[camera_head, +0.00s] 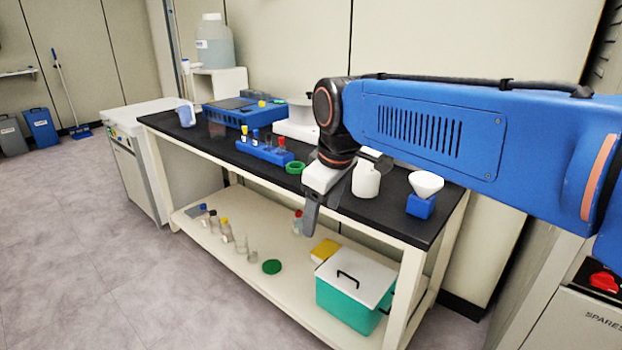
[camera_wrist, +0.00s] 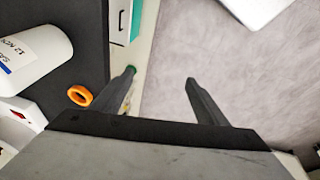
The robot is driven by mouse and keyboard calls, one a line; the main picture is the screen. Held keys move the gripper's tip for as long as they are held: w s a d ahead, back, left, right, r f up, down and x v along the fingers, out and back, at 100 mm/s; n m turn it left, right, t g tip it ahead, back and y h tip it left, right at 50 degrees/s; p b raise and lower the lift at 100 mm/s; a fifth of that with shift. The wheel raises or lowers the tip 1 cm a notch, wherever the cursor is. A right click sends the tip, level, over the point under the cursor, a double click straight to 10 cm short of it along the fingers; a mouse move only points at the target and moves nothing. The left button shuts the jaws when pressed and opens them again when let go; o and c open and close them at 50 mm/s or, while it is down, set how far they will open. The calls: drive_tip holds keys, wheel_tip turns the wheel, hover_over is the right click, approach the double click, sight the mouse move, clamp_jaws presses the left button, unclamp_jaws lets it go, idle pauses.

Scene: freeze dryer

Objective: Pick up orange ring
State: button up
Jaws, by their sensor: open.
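The orange ring (camera_wrist: 80,95) lies on the black bench top (camera_wrist: 85,60) in the wrist view, close to a white bottle and near the bench edge. I cannot see it in the head view, where my arm and gripper cover part of the bench. My gripper (camera_wrist: 160,78) is open, with nothing between its fingers. In the wrist view its fingers are to the right of the ring, past the bench edge with the floor behind them. In the head view my gripper (camera_head: 311,212) points down at the front edge of the bench.
A white bottle (camera_head: 366,180) and a funnel on a blue block (camera_head: 421,205) stand right of my gripper. A green ring (camera_head: 294,167) and a blue tube rack (camera_head: 264,153) are to its left. Below, the lower shelf holds a teal box (camera_head: 345,304).

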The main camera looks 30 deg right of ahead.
drive_tip(key=w+d+r+n+g, duration=0.2)
drive_tip(key=w+d+r+n, duration=0.45)
drive_tip(key=w, duration=0.45)
drive_tip(key=w+d+r+n+g, duration=0.1)
drive_tip(key=w+d+r+n, duration=0.6)
drive_tip(key=w, duration=0.5)
drive_tip(key=shift+m, duration=0.35)
drive_tip(key=f, duration=1)
drive_tip(key=shift+s+a+f, duration=0.2)
drive_tip(key=shift+a+f, duration=0.05)
drive_tip(key=shift+f, duration=0.15)
drive_tip(key=shift+s+a+f, duration=0.15)
drive_tip(key=shift+f, duration=1.35)
drive_tip(key=shift+s+a+f, duration=0.1)
drive_tip(key=shift+f, duration=1.35)
drive_tip(key=c, duration=1.1)
